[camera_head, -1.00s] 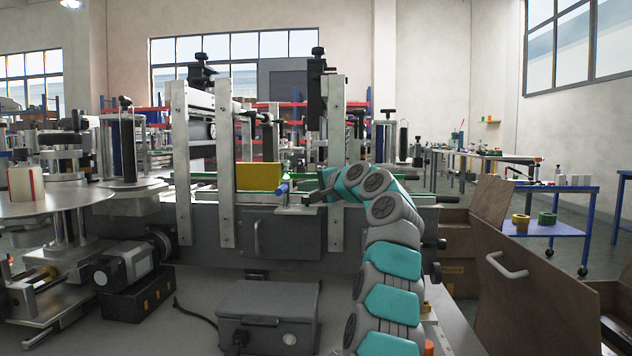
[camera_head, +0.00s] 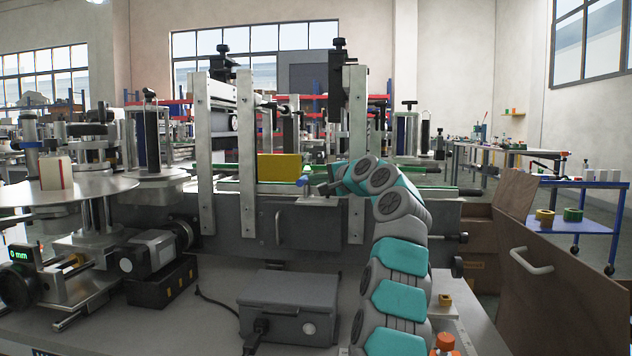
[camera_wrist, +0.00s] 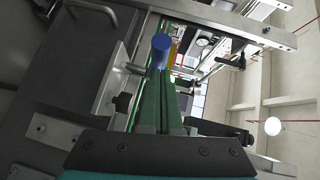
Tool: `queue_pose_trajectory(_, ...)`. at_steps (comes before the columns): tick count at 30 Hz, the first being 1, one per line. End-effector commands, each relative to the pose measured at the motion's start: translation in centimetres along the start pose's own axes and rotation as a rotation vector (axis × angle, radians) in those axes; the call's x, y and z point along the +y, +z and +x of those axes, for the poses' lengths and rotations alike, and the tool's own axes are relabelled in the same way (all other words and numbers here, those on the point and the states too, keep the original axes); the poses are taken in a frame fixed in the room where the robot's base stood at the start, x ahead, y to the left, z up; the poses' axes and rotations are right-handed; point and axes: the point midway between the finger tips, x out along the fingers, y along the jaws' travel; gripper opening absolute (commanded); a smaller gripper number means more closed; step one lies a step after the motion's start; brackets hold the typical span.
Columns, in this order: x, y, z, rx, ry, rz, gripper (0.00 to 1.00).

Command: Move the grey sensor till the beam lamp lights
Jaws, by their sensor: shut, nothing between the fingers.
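A small blue cylinder (camera_head: 302,180) sits at the front side of the conveyor, by a pale metal bracket; it also shows in the wrist view (camera_wrist: 160,50). I cannot pick out the grey sensor's body for certain; it may be small or hidden near that bracket. I cannot make out the beam lamp or whether it is lit. My gripper (camera_head: 322,188) is shut and empty, just right of the blue cylinder. I cannot tell whether it touches the bracket. A yellow block (camera_head: 279,167) stands on the conveyor behind the cylinder.
Metal uprights (camera_head: 356,155) flank the conveyor at my gripper. A grey box (camera_head: 290,303) with a cable lies on the bench in front. A readout (camera_head: 19,253) at the left shows 0 mm. A brown panel (camera_head: 560,280) with a handle stands at the right.

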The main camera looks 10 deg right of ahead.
Motion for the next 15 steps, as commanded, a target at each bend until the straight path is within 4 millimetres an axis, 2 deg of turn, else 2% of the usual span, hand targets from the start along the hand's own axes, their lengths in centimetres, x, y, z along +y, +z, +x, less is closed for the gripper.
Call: queue_pose_trajectory(15,0.05,0.72,0.38,0.024,0.005,0.000,0.00)
